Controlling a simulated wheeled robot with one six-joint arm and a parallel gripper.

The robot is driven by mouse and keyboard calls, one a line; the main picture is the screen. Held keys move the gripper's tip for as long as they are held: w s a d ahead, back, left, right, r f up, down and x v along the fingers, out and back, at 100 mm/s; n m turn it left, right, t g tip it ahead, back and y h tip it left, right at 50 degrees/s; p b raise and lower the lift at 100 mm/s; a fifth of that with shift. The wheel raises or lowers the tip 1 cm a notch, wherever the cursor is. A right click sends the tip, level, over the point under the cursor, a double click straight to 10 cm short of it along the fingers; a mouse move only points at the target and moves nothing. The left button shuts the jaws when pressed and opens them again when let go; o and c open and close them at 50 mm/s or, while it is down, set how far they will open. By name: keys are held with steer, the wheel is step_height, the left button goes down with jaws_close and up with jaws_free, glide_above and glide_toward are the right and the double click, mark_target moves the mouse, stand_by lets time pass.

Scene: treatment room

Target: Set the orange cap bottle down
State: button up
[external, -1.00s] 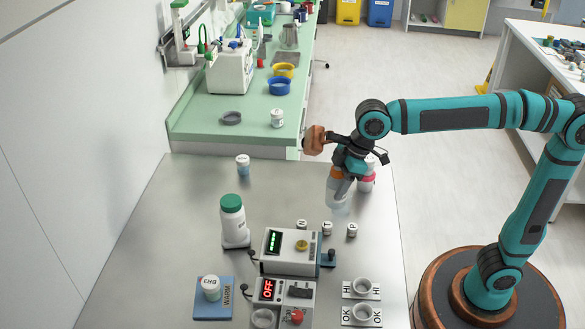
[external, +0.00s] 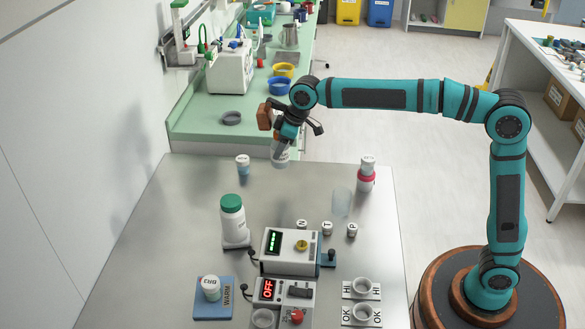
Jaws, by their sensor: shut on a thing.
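My gripper (external: 284,142) points down over the far edge of the steel table, near the green counter's end. It is shut on a pale, see-through bottle (external: 280,155) with a label, taken to be the orange cap bottle. No orange cap shows now; the jaws and wrist cover its upper part. The bottle hangs slightly tilted. Whether its base is clear of the table edge is hard to tell.
A clear vessel (external: 341,203) stands on the steel table (external: 190,235). A bottle with a pink band (external: 366,175) stands at the right. A small blue-white jar (external: 243,166) and a green-capped bottle (external: 232,217) stand left. Free table lies between them.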

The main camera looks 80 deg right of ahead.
step_height(320, 180, down, 9)
steer(key=shift+f, duration=0.1)
stand_by(0.4)
steer(key=o, duration=1.1)
steer(key=shift+f, duration=0.1)
steer(key=v, duration=1.2)
